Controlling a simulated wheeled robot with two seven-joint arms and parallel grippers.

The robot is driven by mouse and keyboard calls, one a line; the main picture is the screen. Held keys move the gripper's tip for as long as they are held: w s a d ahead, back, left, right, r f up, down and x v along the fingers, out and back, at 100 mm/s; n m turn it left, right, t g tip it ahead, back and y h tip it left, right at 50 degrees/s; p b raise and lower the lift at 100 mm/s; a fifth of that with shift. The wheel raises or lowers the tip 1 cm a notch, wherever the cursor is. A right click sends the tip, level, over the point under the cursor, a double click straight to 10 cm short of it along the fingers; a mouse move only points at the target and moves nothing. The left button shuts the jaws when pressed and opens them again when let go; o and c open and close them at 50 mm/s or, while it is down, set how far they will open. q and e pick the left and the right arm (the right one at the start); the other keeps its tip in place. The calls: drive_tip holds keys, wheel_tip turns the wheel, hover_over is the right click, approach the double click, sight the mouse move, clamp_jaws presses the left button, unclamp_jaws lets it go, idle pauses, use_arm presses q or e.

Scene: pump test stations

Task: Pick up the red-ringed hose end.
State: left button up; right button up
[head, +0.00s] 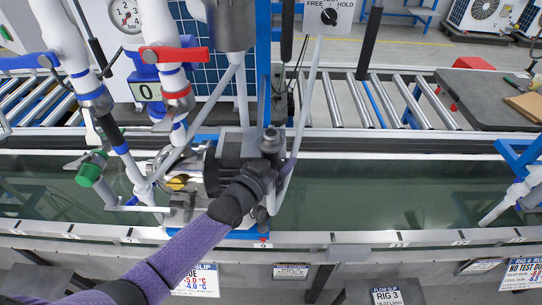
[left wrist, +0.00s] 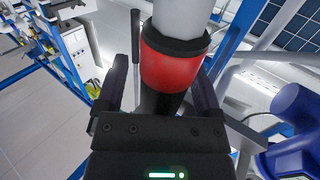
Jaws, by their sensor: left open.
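The red-ringed hose end shows large in the left wrist view (left wrist: 172,66): a pale hose with a black band, a wide red ring and a dark part below it. In the head view, its red ring (head: 180,97) is on a white hose left of centre. My left gripper (left wrist: 160,74) is open, with one black finger on each side of the hose end. I see gaps rather than a clear grip. In the head view, my purple arm comes in from the lower left, but I cannot clearly make out its fingers. My right gripper is not in view.
A green-ended hose (head: 90,170) hangs at the left. A red lever (head: 172,57) and a blue lever (head: 28,62) are above. A long water trough (head: 400,190) crosses the view, with a roller conveyor (head: 345,103) behind. A blue rounded part (left wrist: 290,140) is close at the right.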

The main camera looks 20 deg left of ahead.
use_arm(q)
drive_tip(key=c, duration=1.1)
clamp_jaws()
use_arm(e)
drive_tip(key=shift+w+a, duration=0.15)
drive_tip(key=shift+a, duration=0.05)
use_arm(q)
drive_tip(key=shift+r, duration=0.1)
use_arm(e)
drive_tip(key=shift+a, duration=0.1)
use_arm(q)
drive_tip(key=s+d+p, duration=0.2)
drive_tip(key=s, duration=0.7)
drive_tip(key=s+d+p, duration=0.1)
drive_tip(key=s+d, duration=0.2)
drive_tip(key=s, duration=0.5)
drive_tip(key=w+a+f+n+y+b, duration=0.1)
drive_tip(key=w+a+n+y+b, duration=0.2)
drive_tip(key=b, duration=1)
drive_tip(key=a+y, duration=0.2)
drive_tip(key=a, duration=0.1)
drive_tip(key=shift+w+a+n+t+y, duration=0.2)
drive_tip(key=shift+a+n+t+y, duration=0.1)
drive_tip(key=shift+t, duration=0.1)
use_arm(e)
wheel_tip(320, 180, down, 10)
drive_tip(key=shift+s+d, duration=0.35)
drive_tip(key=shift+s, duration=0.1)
